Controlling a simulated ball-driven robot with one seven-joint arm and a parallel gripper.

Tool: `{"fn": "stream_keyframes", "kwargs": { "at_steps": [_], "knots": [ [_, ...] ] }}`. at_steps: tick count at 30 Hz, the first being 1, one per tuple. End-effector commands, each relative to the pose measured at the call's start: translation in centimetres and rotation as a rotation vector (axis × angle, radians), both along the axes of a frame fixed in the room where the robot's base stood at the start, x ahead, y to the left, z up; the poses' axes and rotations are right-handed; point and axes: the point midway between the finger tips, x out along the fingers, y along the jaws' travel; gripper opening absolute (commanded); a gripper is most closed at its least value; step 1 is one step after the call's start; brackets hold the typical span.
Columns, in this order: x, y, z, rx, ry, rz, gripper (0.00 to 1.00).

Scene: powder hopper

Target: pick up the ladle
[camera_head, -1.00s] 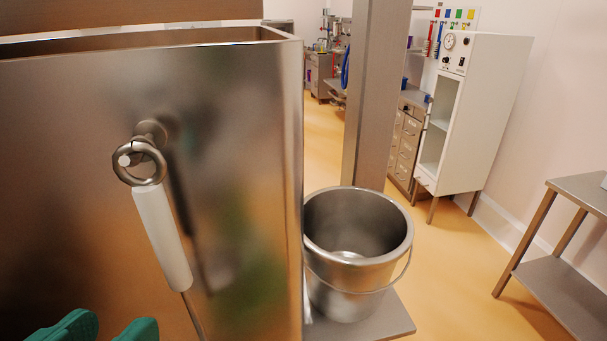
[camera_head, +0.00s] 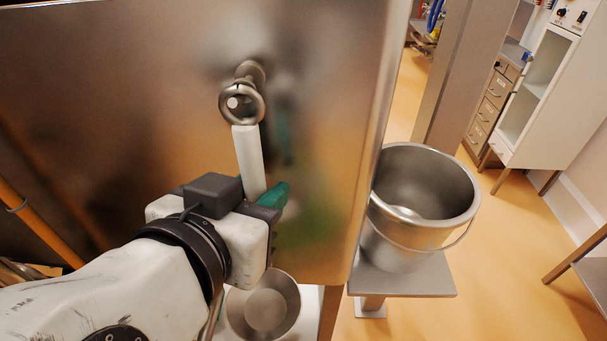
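The ladle (camera_head: 249,158) hangs upright by its metal ring from a peg on the steel hopper wall (camera_head: 325,130). Its white handle runs down behind my gripper (camera_head: 262,196). One green fingertip shows just right of the handle; the other finger is hidden by the gripper body. The gripper is at the lower part of the handle, but I cannot tell whether the fingers touch it or are closed. The ladle's lower end is mostly hidden by my gripper and arm.
A steel bucket (camera_head: 412,240) stands on a small shelf (camera_head: 415,283) right of the hopper. A round metal bowl (camera_head: 292,295) is below the hopper; I cannot tell whether it belongs to the ladle. A white cabinet (camera_head: 555,95) stands at the back right, with open floor before it.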

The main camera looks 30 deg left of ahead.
Motion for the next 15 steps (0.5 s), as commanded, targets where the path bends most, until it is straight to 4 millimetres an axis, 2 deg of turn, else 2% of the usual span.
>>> {"fn": "stream_keyframes", "kwargs": {
  "at_steps": [6, 15],
  "knots": [
    [0.05, -0.01, -0.05, 0.001, 0.000, 0.000, 0.36],
    [0.03, -0.01, -0.02, 0.001, -0.001, -0.001, 0.07]
  ]
}}
